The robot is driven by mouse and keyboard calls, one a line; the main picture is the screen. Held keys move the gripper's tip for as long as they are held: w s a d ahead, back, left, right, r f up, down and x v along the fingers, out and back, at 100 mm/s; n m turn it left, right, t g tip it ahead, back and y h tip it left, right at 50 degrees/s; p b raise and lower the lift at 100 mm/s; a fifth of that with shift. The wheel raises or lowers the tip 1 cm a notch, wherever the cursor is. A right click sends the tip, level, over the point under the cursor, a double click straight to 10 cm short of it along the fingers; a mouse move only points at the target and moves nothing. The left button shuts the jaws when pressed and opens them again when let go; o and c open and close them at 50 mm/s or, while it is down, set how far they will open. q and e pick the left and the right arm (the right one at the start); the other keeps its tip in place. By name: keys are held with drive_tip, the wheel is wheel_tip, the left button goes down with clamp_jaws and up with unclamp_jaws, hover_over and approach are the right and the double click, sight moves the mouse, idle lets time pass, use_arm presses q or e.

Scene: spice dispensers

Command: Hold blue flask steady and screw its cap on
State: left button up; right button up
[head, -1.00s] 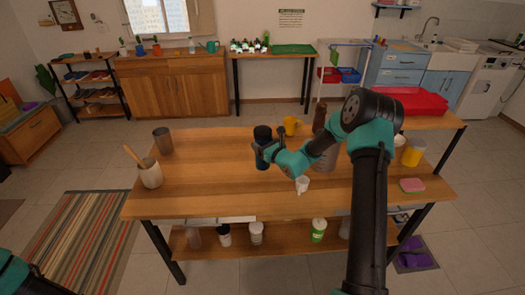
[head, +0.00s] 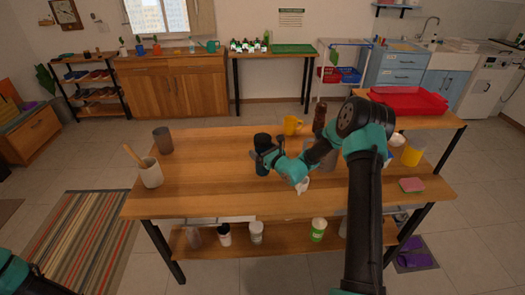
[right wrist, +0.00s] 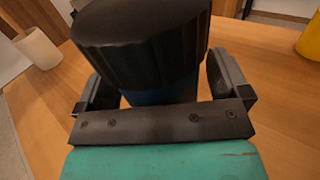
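The blue flask (head: 262,168) stands upright near the middle of the table. Its wide black cap (head: 262,141) sits at its top; how tightly it is seated I cannot tell. In the right wrist view the black cap (right wrist: 140,40) fills the upper middle, and a strip of the dark blue body (right wrist: 160,97) shows below it. My right gripper (head: 270,158) is at the flask from the right, its fingers on either side of the body, with small gaps beside it; it looks open. My left gripper is out of view; only part of that arm shows at lower left.
A yellow mug (head: 292,125) stands behind the flask and a brown bottle (head: 319,117) behind my right arm. A utensil pot (head: 150,173) and a grey cup (head: 162,140) stand at left. A pink sponge (head: 412,185) lies at right. The table's left middle is clear.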

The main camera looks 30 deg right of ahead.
drive_tip(key=shift+r, duration=0.15)
drive_tip(key=s+d, duration=0.2)
drive_tip(key=s, duration=1)
drive_tip(key=shift+w, duration=0.1)
idle(0.5)
